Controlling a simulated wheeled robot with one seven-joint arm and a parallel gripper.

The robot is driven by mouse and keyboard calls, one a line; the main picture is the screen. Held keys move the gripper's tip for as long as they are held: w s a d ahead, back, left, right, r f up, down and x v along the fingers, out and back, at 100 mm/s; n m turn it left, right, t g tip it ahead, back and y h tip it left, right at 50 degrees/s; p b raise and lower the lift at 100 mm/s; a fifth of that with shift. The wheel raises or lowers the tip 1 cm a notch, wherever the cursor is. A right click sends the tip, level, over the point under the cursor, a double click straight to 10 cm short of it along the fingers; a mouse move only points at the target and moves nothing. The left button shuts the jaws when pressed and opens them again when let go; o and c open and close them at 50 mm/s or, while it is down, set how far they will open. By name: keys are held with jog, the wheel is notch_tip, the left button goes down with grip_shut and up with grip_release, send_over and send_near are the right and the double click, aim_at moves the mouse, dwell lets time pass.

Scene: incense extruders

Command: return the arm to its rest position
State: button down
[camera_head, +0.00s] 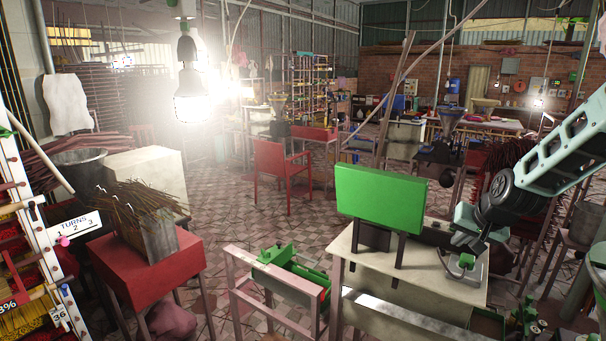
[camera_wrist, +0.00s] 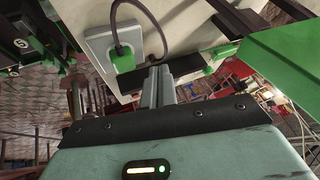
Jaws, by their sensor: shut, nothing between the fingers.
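My arm reaches in from the right in the head view, with my gripper (camera_head: 457,240) low over the right end of a cream-topped table (camera_head: 408,277). In the wrist view my gripper (camera_wrist: 158,80) has its two grey fingers together, with nothing visible between them. Just beyond them is a pale square plate (camera_wrist: 98,47) with a green plug (camera_wrist: 122,59) and a dark looped cord (camera_wrist: 128,24). The green plug also shows in the head view (camera_head: 467,260), below my gripper. The fingers look apart from the plug, though the exact gap is hard to tell.
A large green panel (camera_head: 378,198) stands on the table, left of my gripper. Dark incense racks (camera_head: 500,170) stand close behind my arm. A green-topped device (camera_head: 285,262) sits on a low frame to the left. Open tiled floor (camera_head: 240,235) lies farther left.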

jog(key=s+a+r+n+g, duration=0.1)
jog(key=s+a+n+g, duration=0.15)
jog(key=s, duration=1.05)
jog(key=s+a+r+n+g, duration=0.2)
jog(key=s+a, duration=0.1)
jog(key=s, duration=1)
jog(key=s+a+f+n+g+b, duration=0.1)
jog(key=s+a+f+n+b, duration=0.2)
jog(key=s+a, duration=0.3)
jog(key=s+a+f+n+g+b, duration=0.1)
jog(key=s+a+f+n+b, duration=0.2)
jog(key=a, duration=0.9)
jog(key=s+n+b, duration=0.2)
jog(key=s, duration=0.2)
jog(key=shift+f+b, duration=0.35)
jog(key=shift+f, duration=0.05)
